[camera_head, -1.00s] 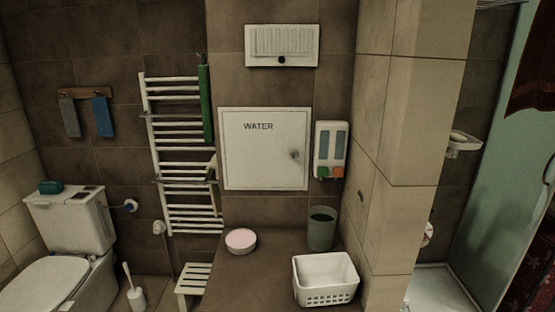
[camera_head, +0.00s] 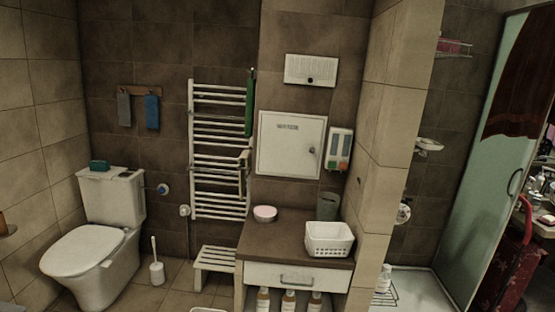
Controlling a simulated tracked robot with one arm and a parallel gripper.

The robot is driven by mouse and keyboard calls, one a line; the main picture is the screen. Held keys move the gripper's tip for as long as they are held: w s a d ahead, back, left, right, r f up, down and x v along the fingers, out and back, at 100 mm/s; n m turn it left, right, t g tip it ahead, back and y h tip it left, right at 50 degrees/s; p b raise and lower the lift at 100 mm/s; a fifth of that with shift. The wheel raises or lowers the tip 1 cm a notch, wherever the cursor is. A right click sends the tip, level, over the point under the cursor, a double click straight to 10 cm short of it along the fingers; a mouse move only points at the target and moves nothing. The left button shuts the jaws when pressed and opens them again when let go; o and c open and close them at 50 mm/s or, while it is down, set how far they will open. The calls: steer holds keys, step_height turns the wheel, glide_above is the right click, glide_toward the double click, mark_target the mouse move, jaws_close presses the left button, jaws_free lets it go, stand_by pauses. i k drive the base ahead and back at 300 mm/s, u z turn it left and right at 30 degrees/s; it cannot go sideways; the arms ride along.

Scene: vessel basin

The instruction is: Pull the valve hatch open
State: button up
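The valve hatch (camera_head: 290,146) is a square white panel on the brown tiled wall, above a dark-topped cabinet. It looks shut and flush in its frame. A small round knob (camera_head: 312,150) sits near its right edge. Dark lettering at its upper left is too small to read now; a second ago it read WATER. My gripper does not show in this view.
The cabinet top (camera_head: 283,232) holds a white basket (camera_head: 329,238), a grey-green cup (camera_head: 328,205) and a pink-topped round tub (camera_head: 265,213). A dispenser (camera_head: 339,149) hangs right of the hatch, a towel rail (camera_head: 215,150) left. A low stool (camera_head: 214,261) stands left; floor space is limited.

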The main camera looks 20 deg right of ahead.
mark_target(290, 145)
steer(key=z, duration=0.75)
steer(key=i, duration=1.8)
steer(key=u, duration=0.5)
